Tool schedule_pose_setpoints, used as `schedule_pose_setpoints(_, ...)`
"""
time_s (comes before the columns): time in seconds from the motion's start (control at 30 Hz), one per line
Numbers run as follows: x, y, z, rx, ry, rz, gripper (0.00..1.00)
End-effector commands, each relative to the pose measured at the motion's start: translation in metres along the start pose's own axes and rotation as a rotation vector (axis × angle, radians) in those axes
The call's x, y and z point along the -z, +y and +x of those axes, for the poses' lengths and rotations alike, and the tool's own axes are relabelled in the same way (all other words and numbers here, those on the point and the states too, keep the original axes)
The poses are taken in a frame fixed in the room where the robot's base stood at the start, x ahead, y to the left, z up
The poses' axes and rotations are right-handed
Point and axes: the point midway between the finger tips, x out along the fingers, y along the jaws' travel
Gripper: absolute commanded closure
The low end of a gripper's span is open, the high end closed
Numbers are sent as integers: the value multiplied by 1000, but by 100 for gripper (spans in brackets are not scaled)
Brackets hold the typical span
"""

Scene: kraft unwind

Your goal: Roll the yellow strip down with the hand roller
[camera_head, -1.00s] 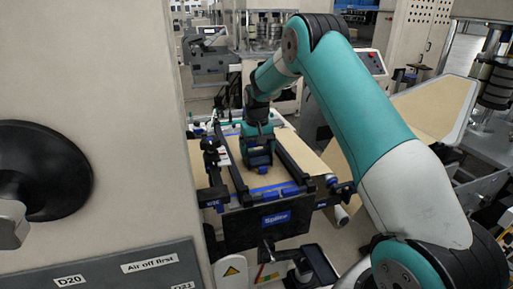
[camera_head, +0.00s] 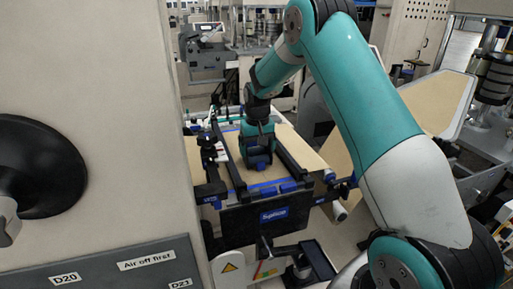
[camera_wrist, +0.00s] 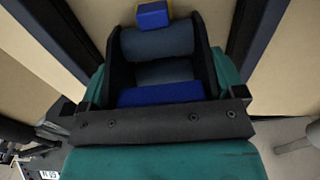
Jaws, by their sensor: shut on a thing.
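My gripper (camera_head: 258,163) is low over the tan kraft sheet (camera_head: 228,160), between two dark rails. In the wrist view its dark fingers are shut on the hand roller. The roller's grey-blue cylinder (camera_wrist: 158,42) and a bright blue part of it (camera_wrist: 160,94) show between the fingers. Just beyond the cylinder is a small blue block (camera_wrist: 153,15) with a thin yellow edge (camera_wrist: 168,7). I cannot tell whether that yellow is the strip; the roller and my gripper hide what lies beneath. Whether the roller touches the sheet cannot be told.
Dark rails (camera_head: 289,160) flank my gripper, and a blue bar (camera_head: 265,191) crosses the front above a black panel (camera_head: 262,218). A large beige machine wall (camera_head: 90,110) with a black knob (camera_head: 38,170) stands close on the left. Bare sheet lies on both sides.

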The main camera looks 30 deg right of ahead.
Motion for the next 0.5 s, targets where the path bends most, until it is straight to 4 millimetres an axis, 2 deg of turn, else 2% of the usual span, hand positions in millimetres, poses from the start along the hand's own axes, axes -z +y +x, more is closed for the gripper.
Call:
schedule_pose_setpoints(0.03, -12, 0, 6, -2, -37, -1, 67)
schedule_pose_setpoints(0.07, -14, 0, 7, -2, -37, -2, 69)
schedule_pose_setpoints(0.5, -28, 0, 7, -2, -40, -2, 68)
